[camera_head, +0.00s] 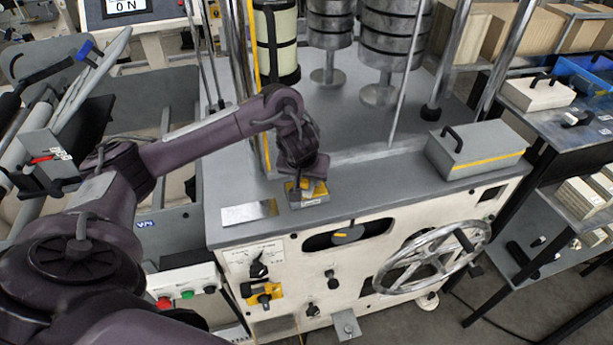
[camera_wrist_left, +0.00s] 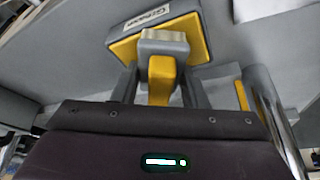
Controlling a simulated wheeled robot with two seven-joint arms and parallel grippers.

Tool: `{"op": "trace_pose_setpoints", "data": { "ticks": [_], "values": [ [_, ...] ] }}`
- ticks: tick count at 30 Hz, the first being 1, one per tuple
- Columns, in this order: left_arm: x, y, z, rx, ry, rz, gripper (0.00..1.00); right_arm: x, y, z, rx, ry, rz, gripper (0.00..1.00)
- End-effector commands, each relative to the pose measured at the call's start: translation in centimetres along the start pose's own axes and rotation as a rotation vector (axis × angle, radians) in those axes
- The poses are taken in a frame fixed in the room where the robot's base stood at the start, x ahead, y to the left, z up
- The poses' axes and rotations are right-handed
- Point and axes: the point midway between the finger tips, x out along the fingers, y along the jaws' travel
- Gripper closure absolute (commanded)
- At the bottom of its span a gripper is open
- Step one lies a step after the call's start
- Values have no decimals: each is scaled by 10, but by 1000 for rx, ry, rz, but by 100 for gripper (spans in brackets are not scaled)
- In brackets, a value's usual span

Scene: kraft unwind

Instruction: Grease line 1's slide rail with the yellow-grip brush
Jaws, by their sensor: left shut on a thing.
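My left gripper (camera_head: 309,184) points down over the front left of the grey machine top. In the left wrist view my left gripper (camera_wrist_left: 162,75) is shut on the yellow grip of the brush (camera_wrist_left: 160,91). A small grey-and-yellow grease container (camera_head: 310,199) with a lettered label sits on the machine top right under the gripper. The container (camera_wrist_left: 183,22) also shows just beyond the fingertips. I cannot make out which part is line 1's slide rail. My right gripper is not in view.
A grey lidded box with a yellow stripe (camera_head: 476,149) stands at the right of the machine top. Vertical posts and stacked weights (camera_head: 390,40) rise behind. A handwheel (camera_head: 431,257) juts out in front. A flat metal plate (camera_head: 249,212) lies left of the container.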

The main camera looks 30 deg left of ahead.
Motion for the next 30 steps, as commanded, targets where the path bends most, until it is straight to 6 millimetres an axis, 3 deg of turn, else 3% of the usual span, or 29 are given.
{"op": "trace_pose_setpoints", "data": {
  "ticks": [30],
  "values": [
    [2,0,2,2,-4,-1,79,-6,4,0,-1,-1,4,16]
  ]
}}
